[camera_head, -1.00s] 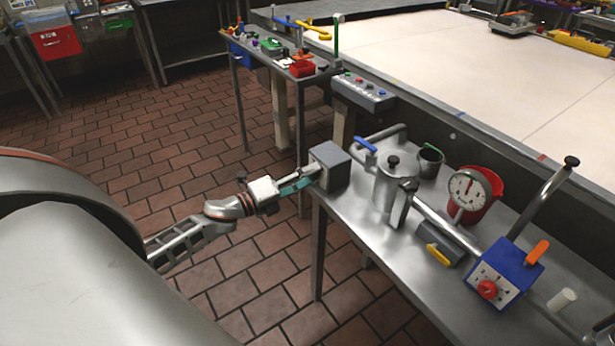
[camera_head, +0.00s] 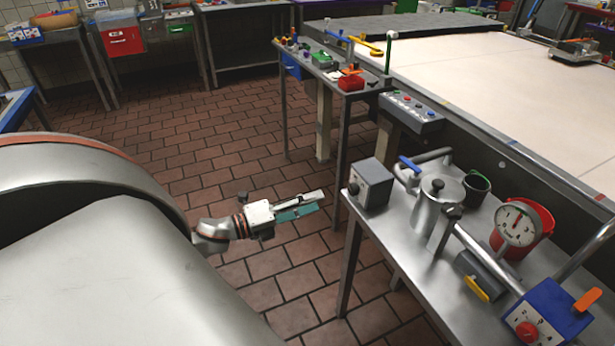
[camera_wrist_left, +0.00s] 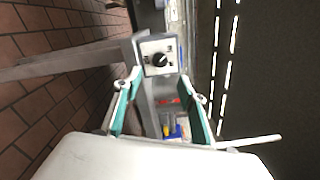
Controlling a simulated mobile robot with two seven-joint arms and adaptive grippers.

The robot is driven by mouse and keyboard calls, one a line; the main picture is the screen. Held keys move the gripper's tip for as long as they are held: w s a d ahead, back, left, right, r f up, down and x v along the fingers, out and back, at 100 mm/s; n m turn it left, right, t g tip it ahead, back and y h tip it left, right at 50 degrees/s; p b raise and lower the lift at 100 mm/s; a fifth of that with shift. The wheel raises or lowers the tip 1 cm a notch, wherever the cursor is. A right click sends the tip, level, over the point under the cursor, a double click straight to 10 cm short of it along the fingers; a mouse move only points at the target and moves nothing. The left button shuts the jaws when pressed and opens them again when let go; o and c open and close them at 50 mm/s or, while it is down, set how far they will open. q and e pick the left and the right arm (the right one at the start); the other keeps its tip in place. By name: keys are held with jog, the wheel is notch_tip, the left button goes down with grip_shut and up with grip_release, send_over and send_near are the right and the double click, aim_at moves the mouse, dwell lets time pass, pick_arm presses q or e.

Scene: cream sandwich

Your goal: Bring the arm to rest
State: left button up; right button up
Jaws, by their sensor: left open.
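My left gripper (camera_head: 300,206) is over the tiled floor, to the left of the metal table (camera_head: 392,236) and apart from it. Its white and teal fingers point right toward the table. In the left wrist view my left gripper (camera_wrist_left: 160,108) shows its two fingers spread apart, with nothing held between them. A grey box with a black knob (camera_wrist_left: 158,57) is seen beyond the fingertips. My right gripper is not in view.
On the table stand a silver pot (camera_head: 436,205), a dark green cup (camera_head: 476,187), a red bucket with a dial (camera_head: 520,225) and a blue box with a red knob (camera_head: 545,318). A second table (camera_head: 335,80) with small items stands behind. The brick floor (camera_head: 200,120) is clear.

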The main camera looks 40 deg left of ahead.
pick_arm(q)
jog(key=shift+s+a, duration=0.2)
jog(key=shift+s, duration=0.2)
jog(key=s+d+f+n+g+y, duration=0.2)
jog(key=s+d+f+n+g, duration=0.1)
jog(key=s+d+f+n, duration=0.4)
jog(key=s+d+f+n+g+y, duration=0.2)
jog(key=s+d+f+n, duration=0.4)
jog(key=d+f+n, duration=0.7)
jog(key=shift+s+d+f+n+g, duration=0.45)
jog(key=shift+d+n, duration=0.5)
jog(key=shift+n, duration=0.25)
